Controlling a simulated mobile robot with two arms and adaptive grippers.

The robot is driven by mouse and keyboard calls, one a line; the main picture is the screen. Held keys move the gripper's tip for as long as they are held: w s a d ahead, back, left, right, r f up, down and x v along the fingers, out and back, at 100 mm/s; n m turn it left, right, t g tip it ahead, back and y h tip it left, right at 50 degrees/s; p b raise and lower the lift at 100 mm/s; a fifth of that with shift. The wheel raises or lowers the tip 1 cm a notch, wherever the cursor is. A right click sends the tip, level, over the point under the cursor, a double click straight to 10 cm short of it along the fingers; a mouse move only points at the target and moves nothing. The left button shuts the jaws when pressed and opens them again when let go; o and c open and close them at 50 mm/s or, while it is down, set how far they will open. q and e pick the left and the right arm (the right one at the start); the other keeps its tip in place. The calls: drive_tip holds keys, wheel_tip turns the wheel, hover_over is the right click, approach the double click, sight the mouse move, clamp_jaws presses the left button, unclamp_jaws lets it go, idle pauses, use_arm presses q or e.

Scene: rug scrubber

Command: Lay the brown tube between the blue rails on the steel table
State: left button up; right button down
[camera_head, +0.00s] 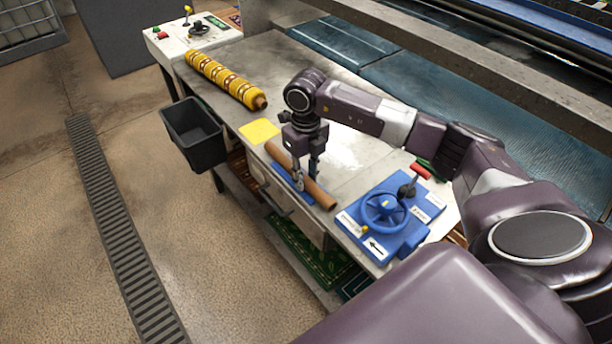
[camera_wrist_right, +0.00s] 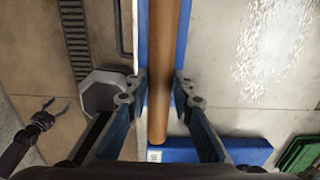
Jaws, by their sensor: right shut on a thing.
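The brown tube (camera_head: 322,196) lies lengthwise along the near edge of the steel table (camera_head: 345,150). My right gripper (camera_head: 307,180) points down and is shut on the tube. In the right wrist view its fingertips (camera_wrist_right: 160,86) are on either side of the tube (camera_wrist_right: 165,40). Blue rail strips show along both sides of the tube, left (camera_wrist_right: 143,35) and right (camera_wrist_right: 183,28). The tube is lined up with them; whether it rests on the bottom between them is hidden. My left gripper (camera_wrist_right: 54,106) shows small in the right wrist view, fingers spread and empty, away from the tube.
A blue handwheel unit (camera_head: 385,207) with a red-handled lever stands right of the tube. A yellow pad (camera_head: 260,131) and a yellow patterned roll (camera_head: 222,77) lie to the left. A black bin (camera_head: 196,137) hangs off the near edge. The table's middle is clear.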

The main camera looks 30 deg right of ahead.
drive_tip(key=shift+s+f+b, duration=0.1)
drive_tip(key=shift+f+b, duration=0.25)
drive_tip(key=shift+f, duration=0.1)
drive_tip(key=c, duration=2)
unclamp_jaws()
drive_tip(key=shift+s, duration=0.1)
drive_tip(key=o, duration=0.3)
drive_tip(key=shift+f, duration=0.1)
